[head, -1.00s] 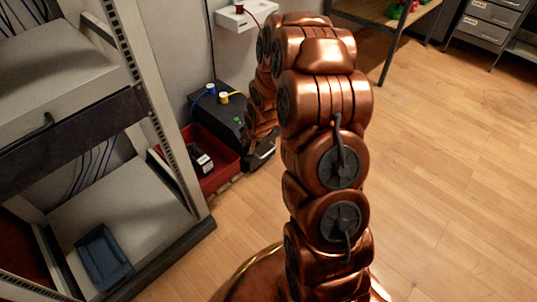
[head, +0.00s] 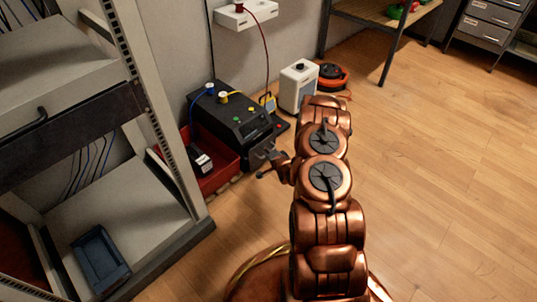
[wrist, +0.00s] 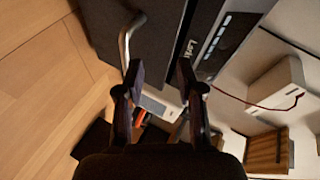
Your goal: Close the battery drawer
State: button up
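A black unit (head: 230,115) with a blue and a yellow plug on top stands against the wall in the head view. A dark drawer front (head: 262,153) with a handle shows low on it, partly behind my gripper (head: 272,168). In the wrist view, a curved metal handle (wrist: 126,42) stands out from a dark panel (wrist: 160,30), just beyond my left fingertip. My gripper (wrist: 161,75) is open, with nothing between its fingers. I cannot tell from these views whether it touches the panel, or how far the drawer stands out.
A red tray (head: 222,178) with a black block (head: 200,160) in it lies left of the unit. A rack (head: 170,150) stands at left, with a blue bin (head: 100,258) on its lower shelf. A white box (head: 299,86) and an orange reel (head: 332,75) sit behind. Floor at right is clear.

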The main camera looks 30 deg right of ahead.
jog(key=s+d+f+m+t+h, duration=0.1)
jog(key=s+d+f+m+t, duration=0.1)
jog(key=s+f+m, duration=0.15)
jog(key=shift+f+b+x, duration=0.15)
jog(key=shift+b+x, duration=0.8)
jog(key=shift+x, duration=0.9)
jog(key=shift+f+b+x, duration=0.1)
jog(key=shift+b+x, duration=0.85)
jog(key=shift+x, duration=0.85)
jog(key=shift+d, duration=0.1)
grip_shut()
